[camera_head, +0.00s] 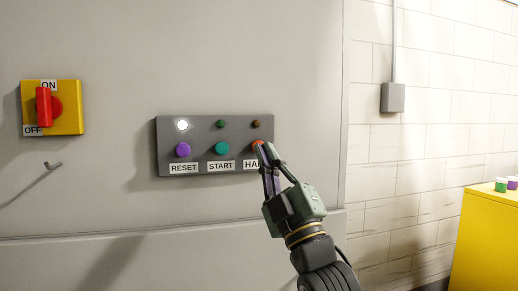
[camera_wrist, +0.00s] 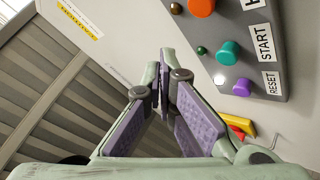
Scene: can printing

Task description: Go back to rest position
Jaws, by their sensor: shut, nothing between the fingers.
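My gripper (camera_head: 262,146) is shut and empty, its fingertips in front of the right end of the grey control panel (camera_head: 200,127). In the wrist view the closed fingertips (camera_wrist: 163,62) are beside the panel.
The panel has a purple RESET button (camera_head: 183,150), a teal START button (camera_head: 222,149) and a lit white lamp (camera_head: 182,125). A yellow switch box (camera_head: 67,108) with a red handle is at left. A yellow cabinet (camera_head: 489,235) with small cups stands at right.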

